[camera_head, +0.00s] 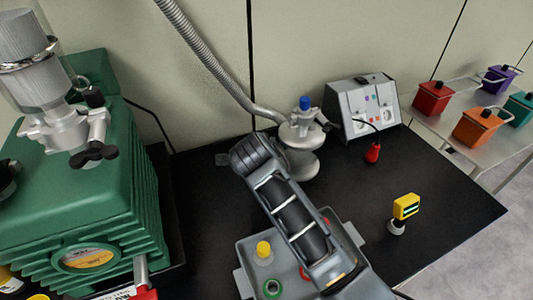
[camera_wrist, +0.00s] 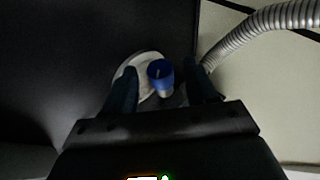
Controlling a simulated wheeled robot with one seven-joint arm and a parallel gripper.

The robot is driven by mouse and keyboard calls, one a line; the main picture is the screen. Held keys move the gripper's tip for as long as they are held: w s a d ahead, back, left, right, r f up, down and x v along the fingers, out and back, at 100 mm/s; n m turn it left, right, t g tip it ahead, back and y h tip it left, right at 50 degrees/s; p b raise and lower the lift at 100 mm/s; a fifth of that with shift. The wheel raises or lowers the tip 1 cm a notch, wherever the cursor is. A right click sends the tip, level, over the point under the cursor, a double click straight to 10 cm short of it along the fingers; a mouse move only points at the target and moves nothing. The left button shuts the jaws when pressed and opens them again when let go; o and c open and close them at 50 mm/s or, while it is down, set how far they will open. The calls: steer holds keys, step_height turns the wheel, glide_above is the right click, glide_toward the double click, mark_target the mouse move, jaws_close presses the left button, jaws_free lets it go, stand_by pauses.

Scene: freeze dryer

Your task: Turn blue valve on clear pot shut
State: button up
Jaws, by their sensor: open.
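The blue valve (camera_head: 304,102) sits upright on top of the pot (camera_head: 303,165), which looks pale grey and stands on the black table near the wall. In the wrist view the blue valve (camera_wrist: 160,72) appears between the two dark fingers of my gripper (camera_wrist: 161,78), over the pot's pale round top (camera_wrist: 128,70). The fingers are open, with a gap on either side of the valve. In the head view no finger touches the valve; my arm's dark end is left of and below the pot, and the fingers cannot be made out there.
A ribbed metal hose (camera_head: 215,65) runs down to the pot. A grey control box (camera_head: 362,108) is right of it. A green pump (camera_head: 85,190) stands left. A grey tray (camera_head: 248,262) with coloured caps and a yellow meter (camera_head: 405,206) are in front.

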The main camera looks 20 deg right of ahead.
steer(key=shift+c, duration=0.5)
steer(key=c, duration=1)
steer(key=shift+o, duration=0.2)
steer(key=shift+r+g, duration=0.1)
steer(key=shift+g, duration=0.2)
steer(key=shift+w+r+n+g+b, duration=0.15)
steer(key=shift+w+n+g, duration=0.2)
steer(key=shift+g, duration=1.2)
steer(key=shift+w+f+n+g+b, duration=0.1)
steer(key=shift+w+n+g+b, duration=0.15)
steer(key=shift+g, duration=1.25)
steer(key=shift+w+r+n+g+b, duration=0.1)
steer(key=shift+w+n+g, duration=0.25)
steer(key=shift+g, duration=1.2)
steer(key=shift+s, duration=0.1)
